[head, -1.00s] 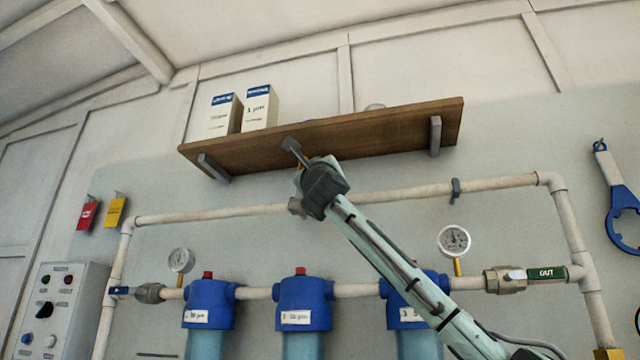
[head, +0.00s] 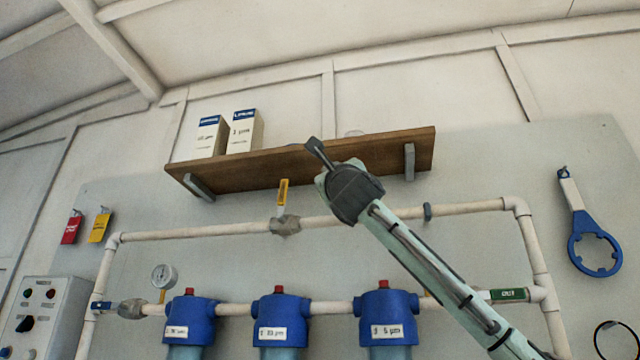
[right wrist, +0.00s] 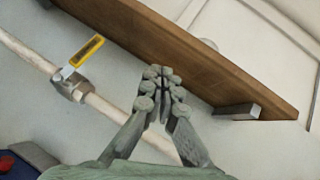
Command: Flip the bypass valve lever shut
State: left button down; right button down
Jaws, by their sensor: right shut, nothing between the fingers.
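The bypass valve (head: 285,225) sits on the upper horizontal pipe, under the wooden shelf. Its yellow lever (head: 283,191) stands up from the valve, crosswise to the pipe. In the right wrist view the yellow lever (right wrist: 87,51) and valve body (right wrist: 70,87) are to the left of the fingers. My right gripper (head: 313,147) is in front of the shelf, up and to the right of the lever and apart from it. In the right wrist view its fingertips (right wrist: 158,74) are together with nothing between them. My left gripper is in neither view.
The wooden shelf (head: 300,160) with two filter boxes (head: 226,134) hangs close above the lever. Blue filter housings (head: 282,320) line the lower pipe. A green-handled outlet valve (head: 509,295) is at right, and a blue wrench (head: 594,240) hangs beyond it.

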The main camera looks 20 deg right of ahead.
aim_at(282, 195)
jog(key=k+j, duration=0.25)
jog(key=k, duration=0.2)
jog(key=k+j, duration=0.3)
jog(key=k, duration=0.2)
